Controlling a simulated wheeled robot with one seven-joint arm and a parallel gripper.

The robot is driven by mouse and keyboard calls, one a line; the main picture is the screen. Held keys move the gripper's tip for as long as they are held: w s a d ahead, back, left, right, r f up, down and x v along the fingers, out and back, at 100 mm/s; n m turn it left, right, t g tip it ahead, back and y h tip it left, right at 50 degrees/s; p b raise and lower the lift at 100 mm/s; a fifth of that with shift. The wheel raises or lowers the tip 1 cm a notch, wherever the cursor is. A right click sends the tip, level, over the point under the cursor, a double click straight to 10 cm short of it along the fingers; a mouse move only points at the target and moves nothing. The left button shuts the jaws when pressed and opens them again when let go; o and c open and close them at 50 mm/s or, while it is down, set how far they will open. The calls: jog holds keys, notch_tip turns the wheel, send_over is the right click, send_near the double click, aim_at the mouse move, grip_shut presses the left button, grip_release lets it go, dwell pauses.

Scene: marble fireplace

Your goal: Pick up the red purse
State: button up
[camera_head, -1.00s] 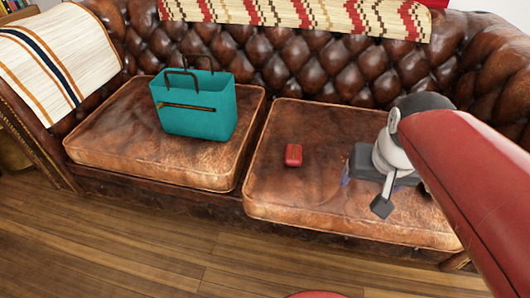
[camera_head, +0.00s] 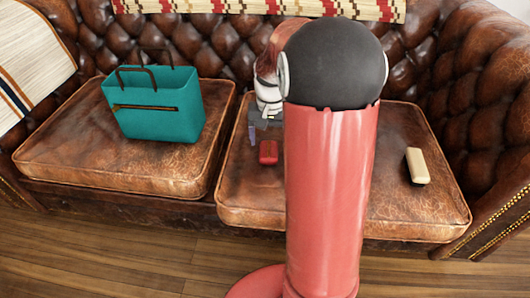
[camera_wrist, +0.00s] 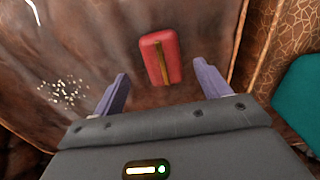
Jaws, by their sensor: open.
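The red purse (camera_head: 268,152) is small and lies on the right seat cushion of the sofa, near the cushion's left side. In the wrist view the red purse (camera_wrist: 161,57) shows a gold-brown strip down its middle. It lies beyond the fingertips, roughly centred between them and not touched. My gripper (camera_wrist: 160,88) is open and empty, its two purple-grey fingers wide apart. In the head view my gripper (camera_head: 258,135) is mostly hidden behind my arm, with one finger showing just beside the purse.
A teal handbag (camera_head: 158,105) stands on the left cushion (camera_head: 120,170); its edge also shows in the wrist view (camera_wrist: 300,100). A cream object (camera_head: 416,166) lies at the right of the right cushion (camera_head: 400,215). The tufted backrest (camera_head: 225,50) rises behind.

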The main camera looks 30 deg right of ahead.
aim_at(269, 149)
jog(key=f, duration=0.4)
jog(key=shift+w+f+b, duration=0.2)
jog(key=shift+w+b, duration=0.05)
jog(key=shift+b, duration=0.05)
jog(key=shift+c, duration=0.2)
jog(key=c, duration=1)
jog(key=shift+r, duration=0.1)
